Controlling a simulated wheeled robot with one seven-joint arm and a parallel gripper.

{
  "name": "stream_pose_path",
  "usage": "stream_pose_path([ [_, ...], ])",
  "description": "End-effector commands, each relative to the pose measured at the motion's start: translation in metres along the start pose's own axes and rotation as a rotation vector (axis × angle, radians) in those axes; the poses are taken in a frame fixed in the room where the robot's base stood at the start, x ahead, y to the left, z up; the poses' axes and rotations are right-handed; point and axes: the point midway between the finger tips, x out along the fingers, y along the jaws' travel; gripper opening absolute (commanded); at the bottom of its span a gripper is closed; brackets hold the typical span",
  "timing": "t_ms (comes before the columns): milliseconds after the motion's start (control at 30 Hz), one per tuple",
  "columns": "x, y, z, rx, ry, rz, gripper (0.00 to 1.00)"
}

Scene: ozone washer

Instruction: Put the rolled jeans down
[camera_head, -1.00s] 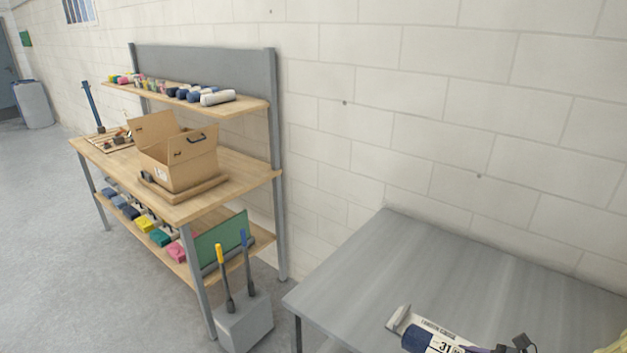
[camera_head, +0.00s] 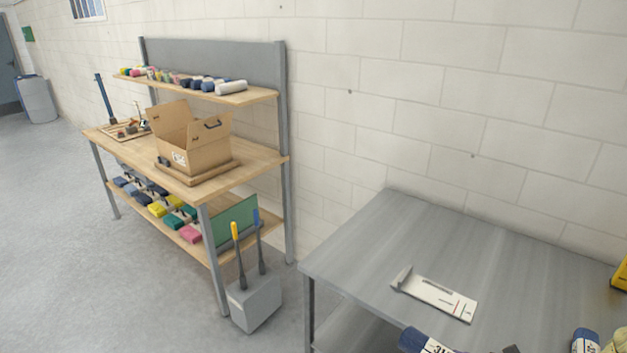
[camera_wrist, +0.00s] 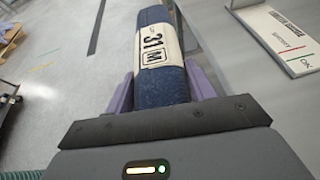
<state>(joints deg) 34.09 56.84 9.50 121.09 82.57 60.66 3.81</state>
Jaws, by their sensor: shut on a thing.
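The rolled jeans (camera_wrist: 160,85) are a dark blue denim roll with a white band marked 31 M. In the wrist view they lie lengthwise between the purple fingers of my gripper (camera_wrist: 160,92), which is shut on them. In the head view the roll's end and band (camera_head: 418,340) show at the bottom edge, in front of the grey table (camera_head: 350,265) in the picture. Most of my gripper is cut off there. I cannot tell the roll's height over the table.
A white gauge plate (camera_head: 437,296) lies on the grey table; it also shows in the wrist view (camera_wrist: 285,38). Another blue roll (camera_head: 584,341) and a yellow thing (camera_head: 620,280) are at right. A wooden bench (camera_head: 255,158) with an open carton (camera_head: 195,140) stands at left.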

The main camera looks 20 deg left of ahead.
Motion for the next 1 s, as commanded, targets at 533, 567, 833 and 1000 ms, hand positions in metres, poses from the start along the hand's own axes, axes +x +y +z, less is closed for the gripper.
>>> stream_pose_path([
  [533, 0.023, 0.014, -0.073, 0.059, -0.005, -0.128, 0.16],
  [567, 0.025, 0.015, -0.079, 0.063, -0.004, -0.137, 0.16],
  [833, 0.034, 0.027, -0.113, 0.083, 0.011, -0.199, 0.16],
  [1000, 0.034, 0.027, -0.114, 0.081, 0.012, -0.201, 0.16],
])
